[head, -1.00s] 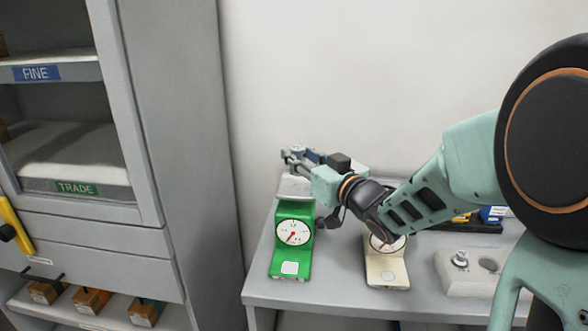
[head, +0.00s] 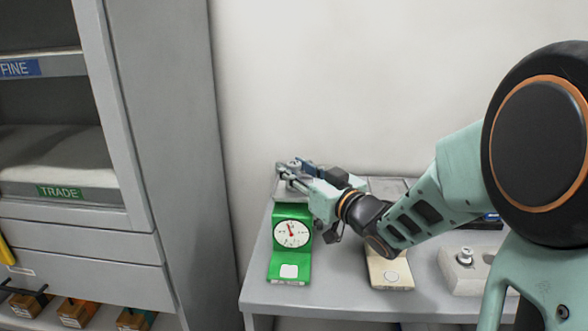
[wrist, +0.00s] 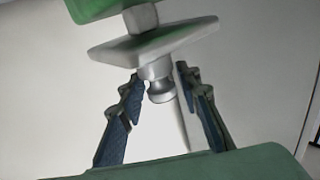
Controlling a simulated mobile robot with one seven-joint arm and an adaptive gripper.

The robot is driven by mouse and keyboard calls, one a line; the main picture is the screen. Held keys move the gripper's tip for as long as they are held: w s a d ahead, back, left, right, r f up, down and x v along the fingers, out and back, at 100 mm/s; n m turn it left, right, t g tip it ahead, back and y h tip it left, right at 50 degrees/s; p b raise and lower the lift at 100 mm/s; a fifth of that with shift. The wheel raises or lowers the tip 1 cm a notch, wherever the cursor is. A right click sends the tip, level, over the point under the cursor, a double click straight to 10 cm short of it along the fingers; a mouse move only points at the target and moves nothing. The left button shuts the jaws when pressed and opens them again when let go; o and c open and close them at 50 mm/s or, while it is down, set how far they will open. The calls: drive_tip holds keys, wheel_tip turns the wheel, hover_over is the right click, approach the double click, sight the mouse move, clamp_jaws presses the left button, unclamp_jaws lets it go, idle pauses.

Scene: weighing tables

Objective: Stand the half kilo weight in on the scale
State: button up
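The green scale (head: 291,250) stands at the left end of the table, with a round white dial and a metal pan (head: 284,190) on top. In the wrist view the picture is upside down, and the scale's pan (wrist: 120,50) shows with a small metal weight (wrist: 160,88) standing on it. My gripper (head: 286,168) is at the pan. In the wrist view its two fingers (wrist: 160,100) are apart, one on each side of the weight, with a gap showing. The weight cannot be made out in the head view.
A cream scale (head: 390,276) stands to the right, partly behind my arm. A pale block (head: 462,280) holding a small metal weight (head: 465,257) is further right. A grey cabinet (head: 170,120) stands left of the table (head: 330,298).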

drive_tip(key=shift+o, duration=0.9)
drive_tip(key=shift+r, duration=0.2)
drive_tip(key=shift+s+d, duration=0.2)
drive_tip(key=v, duration=1.1)
drive_tip(key=shift+s+d+p, duration=0.15)
drive_tip(key=shift+p, duration=0.2)
